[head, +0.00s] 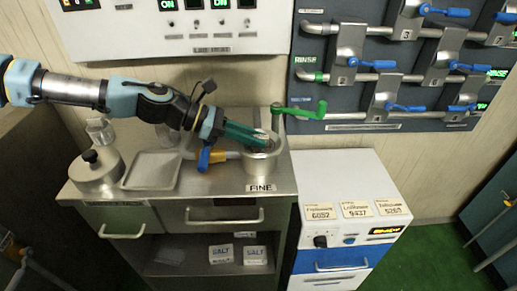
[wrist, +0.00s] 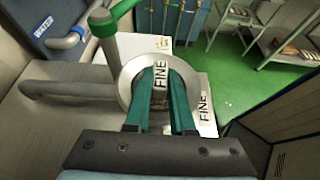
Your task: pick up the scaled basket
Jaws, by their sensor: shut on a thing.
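A round metal vessel, which I take to be the scaled basket (head: 262,170), stands at the right front of the steel counter, above a FINE label (head: 261,188). My gripper (head: 262,140) reaches in from the left with its green fingers at the vessel's mouth. In the wrist view, the gripper (wrist: 162,72) is shut on a narrow piece marked FINE (wrist: 160,80) between the fingers. The pale round rim (wrist: 128,78) surrounds the fingertips. I take the held piece to be part of the basket; the fingers hide much of it.
A lidded pot (head: 97,172) and a square tray (head: 152,170) stand left on the counter. A green-handled valve (head: 300,111) is close behind the vessel, also in the wrist view (wrist: 108,30). A white cabinet (head: 340,185) stands to the right.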

